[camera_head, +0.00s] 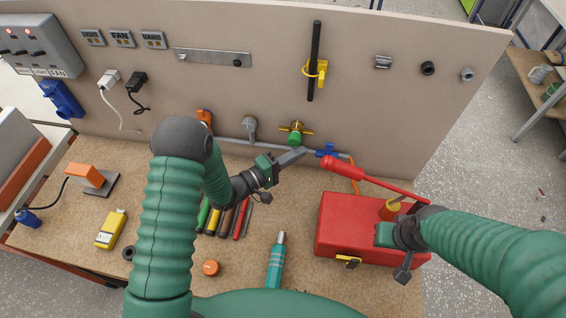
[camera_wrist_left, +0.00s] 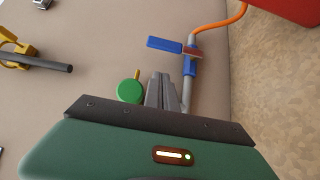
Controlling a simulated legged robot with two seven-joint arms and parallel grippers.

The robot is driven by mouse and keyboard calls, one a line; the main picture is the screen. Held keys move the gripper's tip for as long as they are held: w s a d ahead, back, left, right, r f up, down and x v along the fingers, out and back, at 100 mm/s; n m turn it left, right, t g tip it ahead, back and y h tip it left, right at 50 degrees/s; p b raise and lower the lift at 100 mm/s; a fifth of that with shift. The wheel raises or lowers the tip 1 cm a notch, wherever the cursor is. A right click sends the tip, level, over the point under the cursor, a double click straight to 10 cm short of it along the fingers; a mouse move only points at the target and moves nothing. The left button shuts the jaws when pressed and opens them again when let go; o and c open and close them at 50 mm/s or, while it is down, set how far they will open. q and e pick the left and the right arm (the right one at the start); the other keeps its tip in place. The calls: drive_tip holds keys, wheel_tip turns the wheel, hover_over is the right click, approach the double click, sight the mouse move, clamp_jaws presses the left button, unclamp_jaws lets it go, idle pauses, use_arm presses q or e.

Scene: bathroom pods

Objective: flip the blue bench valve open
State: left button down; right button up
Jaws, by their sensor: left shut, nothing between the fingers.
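The blue valve (camera_head: 327,150) sits on the grey pipe low along the back panel, where the pipe meets an orange hose. In the left wrist view the valve body (camera_wrist_left: 190,65) is on the pipe, and its flat blue handle (camera_wrist_left: 163,44) sticks out to the left, across the pipe's line. My left gripper (camera_head: 298,155) is shut and empty, just left of the valve and apart from it. Its closed fingers show in the left wrist view (camera_wrist_left: 168,85), pointing up the picture beside the pipe. My right gripper (camera_head: 402,262) is over the red toolbox; its fingers are too unclear to judge.
A green-knobbed valve (camera_head: 295,137) is close to my left fingers. A red toolbox (camera_head: 340,230) stands on the right of the bench, with a red-handled tool (camera_head: 345,168) reaching toward the blue valve. Several pens or markers (camera_head: 240,220) and a teal tool (camera_head: 276,262) lie in front.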

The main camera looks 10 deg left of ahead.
drive_tip(key=shift+a+f, duration=0.1)
drive_tip(key=shift+f, duration=0.2)
use_arm(q)
drive_tip(key=d, duration=0.2)
drive_tip(key=w+d, duration=0.1)
drive_tip(key=d, duration=0.2)
use_arm(e)
drive_tip(key=shift+r, duration=0.15)
